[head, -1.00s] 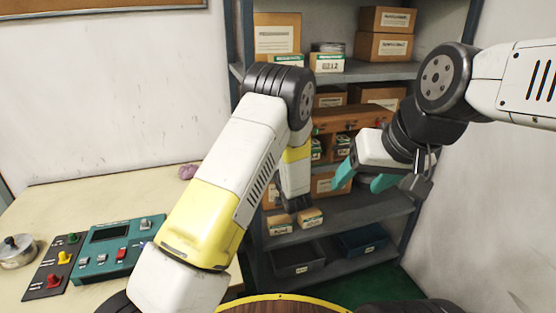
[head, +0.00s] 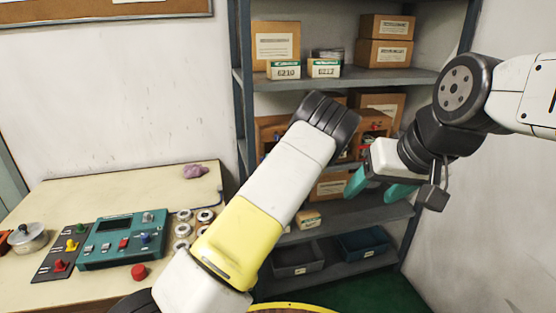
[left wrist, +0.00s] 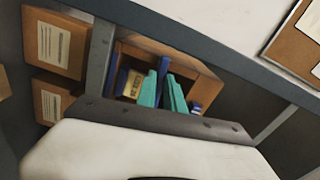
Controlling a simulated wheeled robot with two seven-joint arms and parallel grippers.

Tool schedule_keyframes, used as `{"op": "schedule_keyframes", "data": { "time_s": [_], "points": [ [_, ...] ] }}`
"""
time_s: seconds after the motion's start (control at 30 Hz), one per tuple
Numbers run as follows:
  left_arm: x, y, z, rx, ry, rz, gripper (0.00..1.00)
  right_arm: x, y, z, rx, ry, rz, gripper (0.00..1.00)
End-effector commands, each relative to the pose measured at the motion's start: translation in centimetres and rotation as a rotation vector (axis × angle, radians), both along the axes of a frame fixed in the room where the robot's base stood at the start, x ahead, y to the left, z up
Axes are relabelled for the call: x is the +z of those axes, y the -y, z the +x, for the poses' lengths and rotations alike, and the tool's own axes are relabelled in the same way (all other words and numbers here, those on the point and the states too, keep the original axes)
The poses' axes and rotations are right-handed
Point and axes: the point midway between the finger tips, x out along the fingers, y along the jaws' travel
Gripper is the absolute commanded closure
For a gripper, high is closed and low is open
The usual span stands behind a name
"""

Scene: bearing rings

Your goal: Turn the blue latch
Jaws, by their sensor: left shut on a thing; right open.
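A wooden cabinet (head: 270,128) stands on the middle shelf, largely hidden by my left arm in the head view. The left wrist view shows its open front and wooden side (left wrist: 190,62) at a slant. A narrow blue piece (left wrist: 163,66), seemingly the blue latch, stands at the tips of my left gripper's teal fingers (left wrist: 162,82). The fingers are shut on it, though the contact is small and partly hidden. My left gripper is hidden behind its arm in the head view. My right gripper (head: 377,188) is open and empty, in front of the shelves at right.
Cardboard boxes (head: 275,42) fill the upper shelf. Grey and blue bins (head: 362,244) sit on the bottom shelf. The table (head: 90,200) at left holds a teal control box (head: 124,238), a switch panel (head: 62,252), several rings (head: 183,230) and a metal pot (head: 28,238).

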Motion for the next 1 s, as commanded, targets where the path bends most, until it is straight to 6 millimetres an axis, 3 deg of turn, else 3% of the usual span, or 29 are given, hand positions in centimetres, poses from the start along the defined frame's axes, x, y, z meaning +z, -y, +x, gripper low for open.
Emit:
{"op": "schedule_keyframes", "data": {
  "time_s": [0.4, 0.9, 0.93, 1.0],
  "points": [
    [-0.49, -0.23, -0.08, 0.001, -0.054, 0.151, 1.00, 0.00, 0.00, 0.00, 0.000, 0.000, 0.000, 0.37],
    [-0.57, -0.27, -0.09, 0.001, -0.060, 0.165, 1.00, 0.00, 0.00, 0.00, 0.000, 0.000, 0.000, 0.37],
    [-0.57, -0.27, -0.09, 0.001, -0.060, 0.165, 0.82, 0.00, 0.00, 0.00, 0.000, 0.000, 0.000, 0.37],
    [-0.56, -0.26, -0.09, 0.001, -0.060, 0.165, 0.78, 0.00, 0.00, 0.00, 0.000, 0.000, 0.000, 0.37]
  ]
}}
